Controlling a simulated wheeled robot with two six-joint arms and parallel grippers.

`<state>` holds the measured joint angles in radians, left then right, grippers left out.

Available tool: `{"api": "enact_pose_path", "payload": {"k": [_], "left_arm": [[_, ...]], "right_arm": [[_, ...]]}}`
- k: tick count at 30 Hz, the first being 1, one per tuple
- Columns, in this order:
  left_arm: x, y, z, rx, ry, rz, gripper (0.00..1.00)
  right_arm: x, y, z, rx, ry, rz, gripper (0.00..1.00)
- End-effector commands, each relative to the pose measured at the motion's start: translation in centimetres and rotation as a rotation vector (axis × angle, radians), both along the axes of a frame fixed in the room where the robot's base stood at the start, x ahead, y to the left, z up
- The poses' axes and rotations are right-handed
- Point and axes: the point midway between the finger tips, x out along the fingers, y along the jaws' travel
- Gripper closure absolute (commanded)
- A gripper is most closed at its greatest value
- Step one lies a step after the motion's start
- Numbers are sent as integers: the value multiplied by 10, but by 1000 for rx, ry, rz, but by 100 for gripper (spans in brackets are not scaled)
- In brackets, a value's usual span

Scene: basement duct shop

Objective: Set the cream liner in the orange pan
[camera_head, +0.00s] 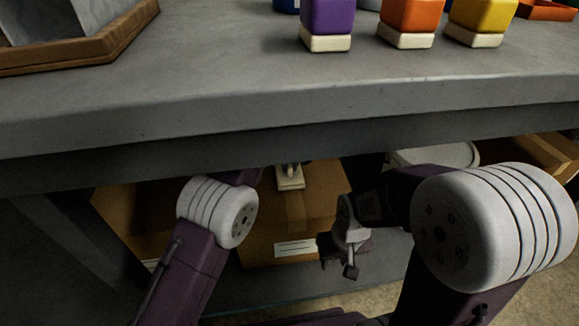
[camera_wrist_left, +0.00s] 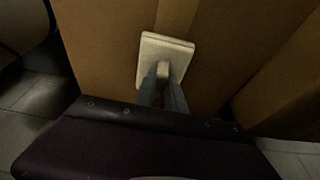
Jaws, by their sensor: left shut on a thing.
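A cream square piece, which looks like the liner (camera_head: 290,180), is in my left gripper (camera_head: 291,168), below the table's front edge. In the left wrist view the liner (camera_wrist_left: 150,62) sits at the tips of the left fingers (camera_wrist_left: 163,80), its flat face showing against cardboard. An orange tray-like thing, likely the orange pan (camera_head: 548,11), stands on the table at the far top right, partly cut off by the frame. My right gripper (camera_head: 340,262) hangs low and well apart from the liner; its finger opening is unclear.
The grey table (camera_head: 250,70) spans the view above my arms. Purple (camera_head: 328,15), orange (camera_head: 412,12) and yellow (camera_head: 482,14) blocks with cream bases stand along it. A brown tray (camera_head: 110,42) is at left. Cardboard boxes (camera_head: 305,215) stand below. The table's front strip is clear.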

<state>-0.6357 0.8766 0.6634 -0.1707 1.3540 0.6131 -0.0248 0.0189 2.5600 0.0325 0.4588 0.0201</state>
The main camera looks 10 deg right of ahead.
Motion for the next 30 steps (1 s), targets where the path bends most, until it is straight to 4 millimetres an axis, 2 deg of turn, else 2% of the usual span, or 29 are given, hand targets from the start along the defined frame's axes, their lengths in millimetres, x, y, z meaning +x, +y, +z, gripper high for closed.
{"api": "enact_pose_path", "payload": {"k": [1, 11, 13, 17, 20, 24, 26, 28, 30], "left_arm": [[0, 0, 8, 0, -1, 0, 100], [0, 0, 40, 1, 0, 0, 100], [-7, -1, 26, 0, -1, -1, 100], [-25, 0, 23, -1, -3, -3, 100], [-45, -1, 22, -1, -3, -3, 100], [-83, 0, 21, -2, -3, -5, 100], [-102, -1, 23, -2, -3, -6, 100], [-123, 0, 33, 0, -1, -5, 100], [-141, 0, 34, 0, -1, -4, 100]], "right_arm": [[0, 0, 8, 0, 0, 0, 64], [0, 0, 51, 0, 0, 0, 64], [1, 0, 28, 0, -2, 0, 64], [0, 0, 2, 0, 1, 0, 64], [0, 0, -18, 0, 1, 0, 64], [0, 0, -50, 0, 0, 0, 64], [0, 0, -59, 0, 0, 0, 64], [0, 0, -51, 0, 1, 0, 64], [0, 0, -50, 0, 0, 0, 64]]}}
